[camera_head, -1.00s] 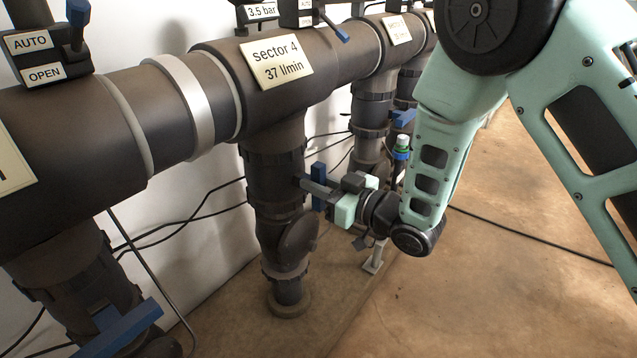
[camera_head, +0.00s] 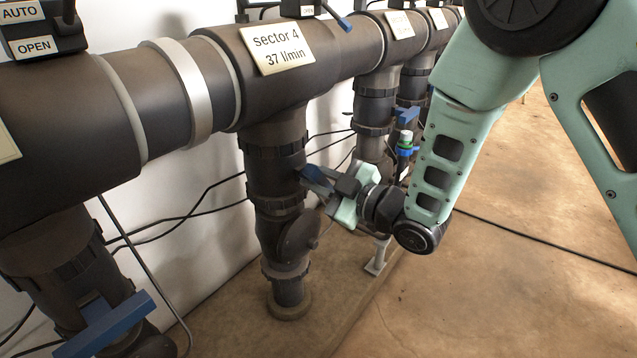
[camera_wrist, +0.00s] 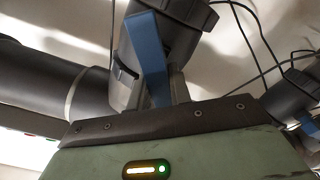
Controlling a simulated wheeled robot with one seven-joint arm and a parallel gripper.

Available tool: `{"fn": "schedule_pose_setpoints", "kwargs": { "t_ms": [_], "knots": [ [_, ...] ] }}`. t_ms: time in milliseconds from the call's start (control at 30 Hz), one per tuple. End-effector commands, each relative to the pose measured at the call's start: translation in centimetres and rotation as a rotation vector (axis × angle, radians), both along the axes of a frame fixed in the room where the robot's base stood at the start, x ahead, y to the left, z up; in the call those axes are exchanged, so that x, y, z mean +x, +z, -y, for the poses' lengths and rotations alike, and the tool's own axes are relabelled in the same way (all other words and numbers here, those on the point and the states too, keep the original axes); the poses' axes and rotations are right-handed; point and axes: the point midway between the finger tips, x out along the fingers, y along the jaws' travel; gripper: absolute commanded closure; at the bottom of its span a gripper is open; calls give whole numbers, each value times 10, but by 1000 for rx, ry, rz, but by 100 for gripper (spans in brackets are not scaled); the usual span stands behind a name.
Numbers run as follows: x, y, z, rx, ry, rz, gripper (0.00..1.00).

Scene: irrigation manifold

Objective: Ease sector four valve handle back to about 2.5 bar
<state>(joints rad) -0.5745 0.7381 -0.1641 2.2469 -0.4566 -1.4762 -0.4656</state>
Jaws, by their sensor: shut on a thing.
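The sector four valve handle (camera_head: 311,172) is a blue bar on the dark vertical pipe below the "sector 4, 37 l/min" plate (camera_head: 278,48). It looks tilted in the head view and is partly hidden by my fingers. My gripper (camera_head: 318,182) is shut on it, reaching in from the right. In the wrist view the blue handle (camera_wrist: 149,50) runs up from between the jaws of my gripper (camera_wrist: 158,95), with the dark valve body (camera_wrist: 185,30) behind it. No pressure reading is legible in these views.
Another blue handle (camera_head: 105,325) sits on the pipe at lower left. More pipes with blue handles (camera_head: 406,113) stand behind, near a green-capped fitting (camera_head: 406,138). Thin black cables run along the white wall. The floor at right (camera_head: 520,220) is mostly clear.

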Motion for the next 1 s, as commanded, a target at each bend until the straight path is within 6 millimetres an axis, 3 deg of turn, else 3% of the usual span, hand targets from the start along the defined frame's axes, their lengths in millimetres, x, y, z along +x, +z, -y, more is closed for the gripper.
{"fn": "schedule_pose_setpoints", "kwargs": {
  "t_ms": [400,933,967,1000],
  "knots": [
    [-1,-7,2,-122,-7,132,100],
    [0,-7,3,-136,-10,147,100],
    [0,-7,3,-136,-10,147,72],
    [0,-7,3,-136,-10,147,61]
  ]
}}
